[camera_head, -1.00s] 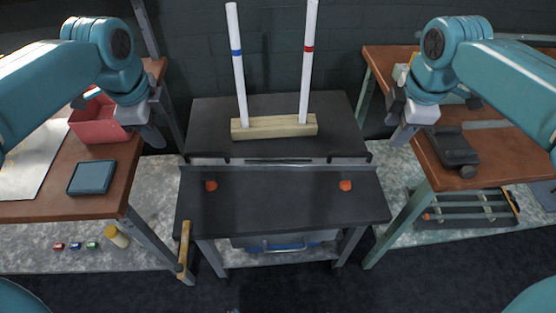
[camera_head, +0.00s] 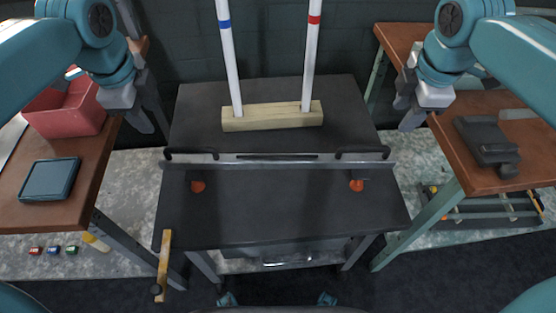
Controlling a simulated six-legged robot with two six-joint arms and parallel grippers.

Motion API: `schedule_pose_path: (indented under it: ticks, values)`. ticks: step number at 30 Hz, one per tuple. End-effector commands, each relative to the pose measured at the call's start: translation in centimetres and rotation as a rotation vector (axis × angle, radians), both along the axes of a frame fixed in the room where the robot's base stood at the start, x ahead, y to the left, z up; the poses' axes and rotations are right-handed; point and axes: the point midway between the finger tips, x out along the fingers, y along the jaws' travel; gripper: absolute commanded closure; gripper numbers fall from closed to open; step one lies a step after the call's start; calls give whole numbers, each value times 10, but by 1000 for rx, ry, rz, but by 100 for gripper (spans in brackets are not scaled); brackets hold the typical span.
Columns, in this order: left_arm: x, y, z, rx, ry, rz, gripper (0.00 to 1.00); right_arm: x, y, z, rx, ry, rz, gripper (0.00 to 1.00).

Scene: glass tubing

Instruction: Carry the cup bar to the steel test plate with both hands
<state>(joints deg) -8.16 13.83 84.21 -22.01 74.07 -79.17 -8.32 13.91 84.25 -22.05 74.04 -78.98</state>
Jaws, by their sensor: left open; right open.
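The cup bar (camera_head: 250,164) is a long grey bar lying across the black bench, with black grips near its ends and orange cups, left (camera_head: 198,186) and right (camera_head: 356,185), in front of it. My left gripper (camera_head: 140,124) is open and empty, up and left of the bar's left end. My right gripper (camera_head: 408,118) is open and empty, up and right of its right end. Neither touches the bar. A pale sheet, seemingly the steel test plate (camera_head: 9,136), lies on the left wooden table, mostly cut off by the picture's left edge.
A wooden block (camera_head: 272,117) holds two upright white tubes, left (camera_head: 229,60) and right (camera_head: 310,60), behind the bar. The left table has a red bin (camera_head: 66,112) and dark tablet (camera_head: 49,180). A black device (camera_head: 487,142) lies on the right table. The bench front is clear.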

Motion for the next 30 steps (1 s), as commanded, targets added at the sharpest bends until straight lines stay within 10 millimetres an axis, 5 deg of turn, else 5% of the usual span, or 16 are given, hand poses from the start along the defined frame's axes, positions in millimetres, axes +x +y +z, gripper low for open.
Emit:
schedule_pose_path:
  ticks: [8, 30]
  values:
    - [2, 0, -19, 1, 6, 0, 57, 2, 0, -19, -1, 5, 1, 56]
    - [33, 0, -150, 1, 4, -1, 57, 33, 0, -150, 0, 4, 0, 56]
